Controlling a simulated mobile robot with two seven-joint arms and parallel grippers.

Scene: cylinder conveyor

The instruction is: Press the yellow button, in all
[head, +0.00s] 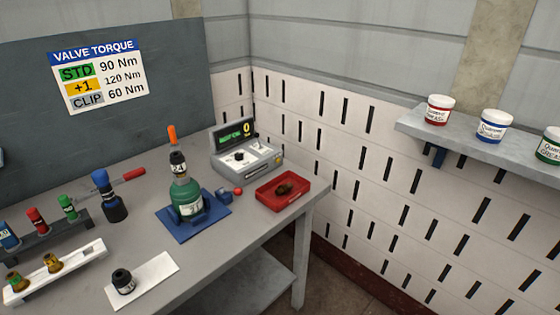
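A grey console (248,160) stands at the back right of the workbench. Its raised dark display (234,135) shows green text and a yellow 0. Light keys or knobs sit on its sloped top. A small yellow spot (278,161) shows at the right end of its front; I cannot tell for sure whether it is the yellow button. Neither of my grippers can be made out in the head view, and nothing touches the console.
A green bottle (187,197) with an orange-tipped top stands on a blue base before the console. A red tray (283,190) is to the right. Racks (75,270), a blue-black tool (108,198) and a white plate (155,275) lie left and front. A shelf (470,140) holds jars.

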